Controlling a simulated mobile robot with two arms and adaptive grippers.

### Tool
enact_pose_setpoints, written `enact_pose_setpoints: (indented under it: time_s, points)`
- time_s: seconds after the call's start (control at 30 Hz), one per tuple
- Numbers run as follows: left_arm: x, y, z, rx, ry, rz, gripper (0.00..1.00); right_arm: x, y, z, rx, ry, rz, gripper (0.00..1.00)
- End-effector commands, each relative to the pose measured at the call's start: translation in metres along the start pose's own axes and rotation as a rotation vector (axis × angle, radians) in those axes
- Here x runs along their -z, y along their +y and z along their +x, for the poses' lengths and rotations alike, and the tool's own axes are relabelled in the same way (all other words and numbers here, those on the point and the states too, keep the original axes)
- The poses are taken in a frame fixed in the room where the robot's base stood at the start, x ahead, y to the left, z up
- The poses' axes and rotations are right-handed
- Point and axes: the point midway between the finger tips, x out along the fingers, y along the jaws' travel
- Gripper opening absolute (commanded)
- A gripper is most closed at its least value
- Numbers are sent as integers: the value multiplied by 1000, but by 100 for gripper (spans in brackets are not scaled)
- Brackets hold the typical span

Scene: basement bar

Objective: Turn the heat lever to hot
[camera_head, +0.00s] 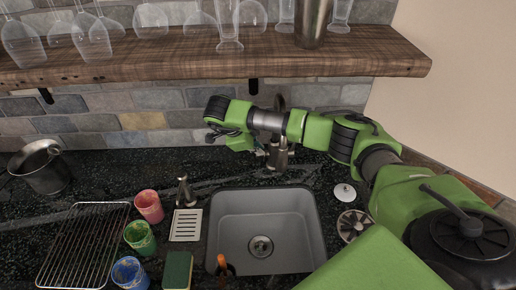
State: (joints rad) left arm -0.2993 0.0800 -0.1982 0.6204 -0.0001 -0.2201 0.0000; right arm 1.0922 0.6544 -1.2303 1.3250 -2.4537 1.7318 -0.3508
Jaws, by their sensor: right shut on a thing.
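A metal faucet (281,158) stands behind the grey sink (222,236), near the tiled wall. My right arm reaches in from the right, with its wrist over the back of the sink. My right gripper (265,153) is small and partly hidden behind my green wrist. It is at the faucet's upper body and shut on what looks like the heat lever. The lever itself is hidden, so I cannot tell its angle. My left gripper is not in view.
A wooden shelf (200,58) with glasses hangs above the counter. Left of the sink are a soap dispenser (184,190), red (149,205), green (140,237) and blue (130,272) cups, a sponge (178,270), a wire rack (82,245) and a metal bucket (42,168).

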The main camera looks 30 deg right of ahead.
Motion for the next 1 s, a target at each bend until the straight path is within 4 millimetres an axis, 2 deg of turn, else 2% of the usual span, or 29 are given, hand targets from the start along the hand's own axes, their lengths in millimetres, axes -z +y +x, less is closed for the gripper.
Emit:
enact_pose_setpoints:
  time_s: [0.17,0.37,0.7,0.8,1.0]
  points:
    - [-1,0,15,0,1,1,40,-2,6,4,76,-2,28,0]
    - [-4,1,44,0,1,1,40,-4,16,8,220,-3,86,0]
    - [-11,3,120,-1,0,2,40,-8,32,17,508,-4,208,0]
    - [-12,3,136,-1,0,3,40,-8,34,16,581,-4,239,0]
    - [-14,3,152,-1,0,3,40,-8,38,16,712,-2,290,0]
